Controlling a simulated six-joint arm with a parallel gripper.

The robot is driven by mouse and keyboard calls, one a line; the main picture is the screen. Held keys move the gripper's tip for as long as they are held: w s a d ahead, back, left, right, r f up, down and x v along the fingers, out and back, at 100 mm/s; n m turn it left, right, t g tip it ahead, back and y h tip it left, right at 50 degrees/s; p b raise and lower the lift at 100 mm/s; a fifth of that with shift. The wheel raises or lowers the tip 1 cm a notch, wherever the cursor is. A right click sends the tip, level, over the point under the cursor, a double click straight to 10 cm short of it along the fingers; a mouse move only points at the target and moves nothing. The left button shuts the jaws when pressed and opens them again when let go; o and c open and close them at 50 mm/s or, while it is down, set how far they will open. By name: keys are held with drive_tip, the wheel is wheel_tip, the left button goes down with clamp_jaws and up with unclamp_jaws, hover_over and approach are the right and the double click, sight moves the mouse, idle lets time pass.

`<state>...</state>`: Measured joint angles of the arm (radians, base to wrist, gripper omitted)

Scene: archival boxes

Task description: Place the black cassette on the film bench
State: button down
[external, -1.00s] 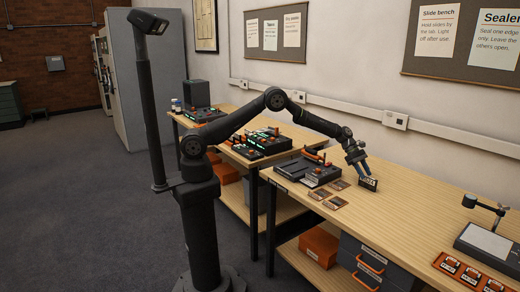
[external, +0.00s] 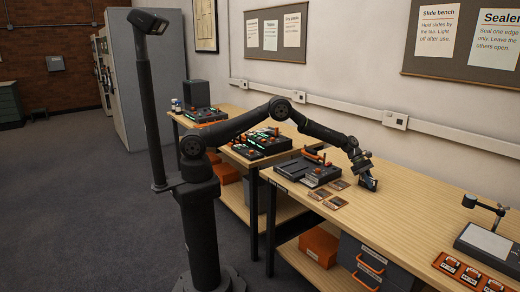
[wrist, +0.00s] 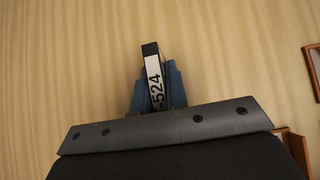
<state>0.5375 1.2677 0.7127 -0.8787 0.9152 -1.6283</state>
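The black cassette (external: 371,184), with a white label, stands on the wooden bench nearest the camera. In the wrist view, the cassette (wrist: 151,50) shows its black end and white label reading "-524". My gripper (external: 366,180) is low over that bench. In the wrist view, its blue fingers (wrist: 158,92) flank the cassette, close against both sides, and appear shut on it. Whether the cassette still touches the bench is not clear. No sign names the film bench; the candidates are this near bench (external: 415,215) and the benches behind it.
A dark flat device (external: 305,168) and several small brown-framed slides (external: 335,202) lie left of my gripper. A light panel (external: 487,243) and an orange tray (external: 462,272) are at the right. Another bench (external: 240,158) carries lit equipment. Bench top between gripper and panel is clear.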

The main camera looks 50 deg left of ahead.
drive_tip(key=shift+r, duration=0.1)
wheel_tip(320, 180, up, 4)
drive_tip(key=shift+r, duration=0.25)
drive_tip(key=s+d+r, duration=0.4)
drive_tip(key=s+r, duration=0.2)
drive_tip(key=s, duration=0.5)
drive_tip(key=w+a+r+n+t+y, duration=0.1)
drive_tip(key=w+a+n+t, duration=0.3)
drive_tip(key=a, duration=1.2)
drive_tip(key=w+a+r+n+t+y, duration=0.15)
drive_tip(key=w+a+n, duration=0.35)
drive_tip(key=a, duration=1)
drive_tip(key=s+a+n+t+y, duration=0.1)
drive_tip(key=s+a+n+y, duration=0.1)
drive_tip(key=a, duration=1.1)
drive_tip(key=s+a+n+t+y, duration=0.2)
drive_tip(key=s+a+n, duration=0.1)
drive_tip(key=a, duration=0.9)
drive_tip(key=shift+s+a+f+n, duration=0.25)
drive_tip(key=shift+s+a+n, duration=0.05)
drive_tip(key=shift+s+a, duration=0.1)
drive_tip(key=shift+w+d, duration=0.1)
